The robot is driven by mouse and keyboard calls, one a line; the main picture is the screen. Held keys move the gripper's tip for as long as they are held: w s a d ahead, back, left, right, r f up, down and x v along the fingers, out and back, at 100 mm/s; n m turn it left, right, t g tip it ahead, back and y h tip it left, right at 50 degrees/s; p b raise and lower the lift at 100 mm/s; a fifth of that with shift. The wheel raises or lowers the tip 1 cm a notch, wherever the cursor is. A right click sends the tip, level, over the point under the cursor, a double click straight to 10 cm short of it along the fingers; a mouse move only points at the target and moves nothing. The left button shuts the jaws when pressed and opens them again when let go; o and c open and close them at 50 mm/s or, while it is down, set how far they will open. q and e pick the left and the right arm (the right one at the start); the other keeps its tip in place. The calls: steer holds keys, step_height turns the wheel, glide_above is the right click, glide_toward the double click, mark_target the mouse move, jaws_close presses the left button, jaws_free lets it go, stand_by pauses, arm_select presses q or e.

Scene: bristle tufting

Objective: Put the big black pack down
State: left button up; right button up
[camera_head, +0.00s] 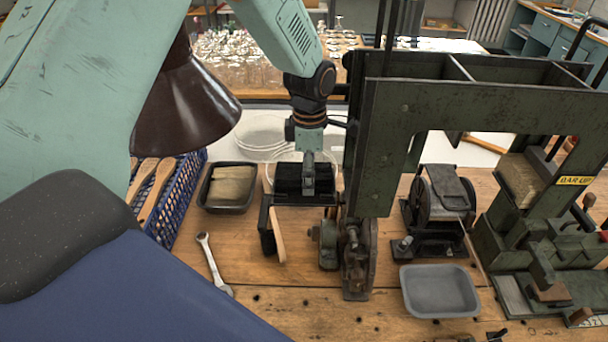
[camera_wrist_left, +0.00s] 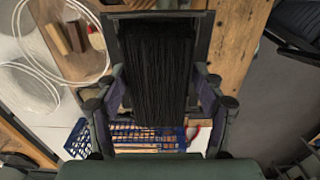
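The big black pack (camera_wrist_left: 157,70) is a thick block of long black bristles. In the left wrist view it fills the space between the fingers of my left gripper (camera_wrist_left: 162,88), which lie along its two sides and appear closed on it. In the head view the gripper (camera_head: 309,185) points down over the black pack (camera_head: 288,176), within a dark metal holder (camera_head: 305,200) at the left of the green machine. Whether the pack rests on the holder's floor is hidden. My right gripper is not in view.
A blue crate (camera_head: 178,205) with wooden-handled brushes and a dark tray (camera_head: 228,188) with a pale bundle stand left of the holder. A wrench (camera_head: 213,264) lies in front. The green machine frame (camera_head: 378,150) rises close on the right. A grey tray (camera_head: 439,291) sits front right.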

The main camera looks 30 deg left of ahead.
arm_select(q)
steer(key=shift+w+f, duration=0.15)
steer(key=shift+w, duration=0.1)
steer(key=c, duration=0.3)
steer(key=shift+s+r, duration=0.2)
steer(key=shift+s, duration=0.15)
steer(key=c, duration=0.6)
steer(key=shift+c, duration=0.8)
steer(key=shift+w, duration=0.35)
step_height(320, 180, up, 28)
steer(key=shift+b, duration=0.3)
